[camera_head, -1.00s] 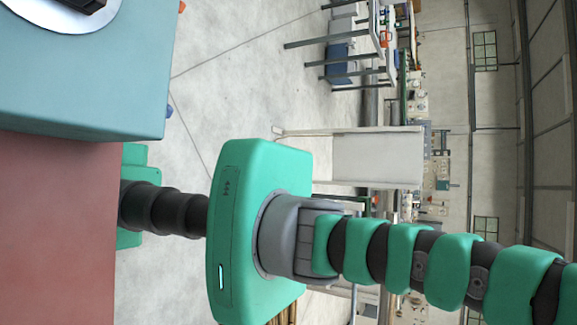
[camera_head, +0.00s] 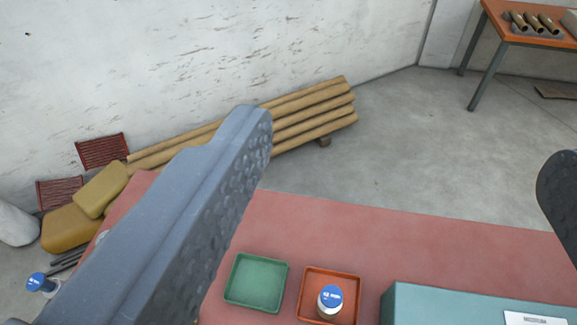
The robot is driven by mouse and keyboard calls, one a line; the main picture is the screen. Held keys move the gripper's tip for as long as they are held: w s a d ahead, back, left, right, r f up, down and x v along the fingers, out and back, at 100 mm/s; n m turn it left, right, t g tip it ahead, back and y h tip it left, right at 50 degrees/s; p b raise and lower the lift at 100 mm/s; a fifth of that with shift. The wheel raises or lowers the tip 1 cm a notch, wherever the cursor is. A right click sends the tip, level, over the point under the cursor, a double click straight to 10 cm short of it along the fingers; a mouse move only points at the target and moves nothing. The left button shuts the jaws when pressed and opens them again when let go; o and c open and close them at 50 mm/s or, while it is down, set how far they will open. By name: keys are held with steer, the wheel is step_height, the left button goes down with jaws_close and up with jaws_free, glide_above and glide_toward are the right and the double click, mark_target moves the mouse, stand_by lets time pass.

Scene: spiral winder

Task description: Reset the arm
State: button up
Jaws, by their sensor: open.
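My gripper (camera_head: 408,150) is open and empty. Its left grey finger, with a bumpy inner pad, fills much of the left side of the head camera view. Only part of the right finger shows at the right edge. The fingers are wide apart, with floor and the red tabletop (camera_head: 400,230) seen between them. Nothing is seen touching the inner pads. The rest of my arm is out of view.
A green tray (camera_head: 256,283) and an orange tray (camera_head: 307,309) holding a blue-lidded jar (camera_head: 330,302) lie on the tabletop. A teal box (camera_head: 450,306) stands to their right. Stacked poles (camera_head: 315,115) lie by the wall. An orange table (camera_head: 490,38) stands at the back right.

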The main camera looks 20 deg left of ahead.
steer(key=shift+s+r, duration=0.1)
steer(key=shift+r, duration=0.05)
step_height(320, 180, down, 10)
steer(key=b, duration=1)
